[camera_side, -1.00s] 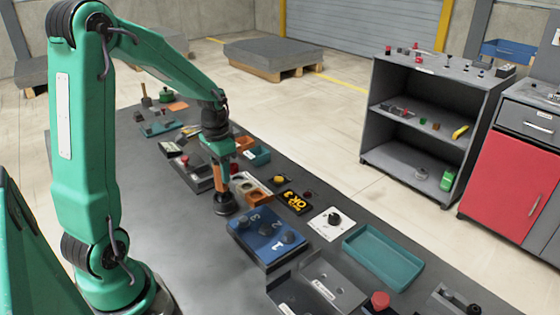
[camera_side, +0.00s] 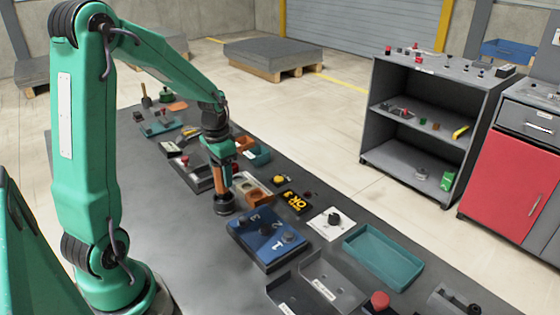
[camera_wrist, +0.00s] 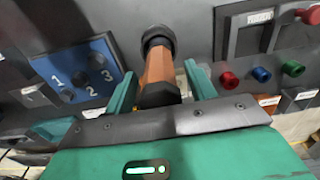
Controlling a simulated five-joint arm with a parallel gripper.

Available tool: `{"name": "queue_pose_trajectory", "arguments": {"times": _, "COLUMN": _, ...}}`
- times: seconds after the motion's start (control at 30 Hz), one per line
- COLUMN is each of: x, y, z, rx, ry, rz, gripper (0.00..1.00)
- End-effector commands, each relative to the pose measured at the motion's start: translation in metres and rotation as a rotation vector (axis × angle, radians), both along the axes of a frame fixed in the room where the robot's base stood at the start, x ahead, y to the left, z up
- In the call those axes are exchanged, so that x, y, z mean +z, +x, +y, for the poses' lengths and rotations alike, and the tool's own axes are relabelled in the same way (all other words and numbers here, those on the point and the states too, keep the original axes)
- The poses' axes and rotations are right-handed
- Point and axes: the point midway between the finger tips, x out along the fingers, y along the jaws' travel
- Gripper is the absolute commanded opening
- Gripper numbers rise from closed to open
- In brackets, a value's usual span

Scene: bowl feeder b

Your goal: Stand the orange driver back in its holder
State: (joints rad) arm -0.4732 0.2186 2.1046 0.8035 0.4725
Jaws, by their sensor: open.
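The orange driver (camera_side: 223,178) stands upright in a round black holder (camera_side: 223,204) on the dark bench, beside the blue numbered block. My gripper (camera_side: 221,160) is over the driver's upper end, with its fingers pointing down. In the wrist view, the driver's orange handle (camera_wrist: 158,68) lies between the two open fingers, with a gap visible on each side. The holder's dark ring (camera_wrist: 158,37) surrounds the driver's far end. The part of the driver inside the holder is hidden.
The blue block (camera_side: 265,236) marked 1, 2, 3 sits close in front of the holder. A teal tray (camera_side: 383,257) lies farther right. Bare bench is left of the holder.

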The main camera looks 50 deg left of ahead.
Motion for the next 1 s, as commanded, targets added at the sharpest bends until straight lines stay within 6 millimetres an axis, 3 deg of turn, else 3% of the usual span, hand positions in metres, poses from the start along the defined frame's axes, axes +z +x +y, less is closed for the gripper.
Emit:
{"name": "queue_pose_trajectory", "arguments": {"times": 0.27, "x": 0.021, "y": 0.0, "z": 0.0, "rx": 0.0, "ry": 0.002, "rz": -0.003, "gripper": 0.55}}
{"name": "queue_pose_trajectory", "arguments": {"times": 0.7, "x": 0.09, "y": -0.001, "z": 0.0, "rx": 0.0, "ry": 0.003, "rz": -0.005, "gripper": 0.55}}
{"name": "queue_pose_trajectory", "arguments": {"times": 1.0, "x": 0.119, "y": -0.002, "z": 0.0, "rx": 0.0, "ry": 0.001, "rz": -0.002, "gripper": 0.55}}
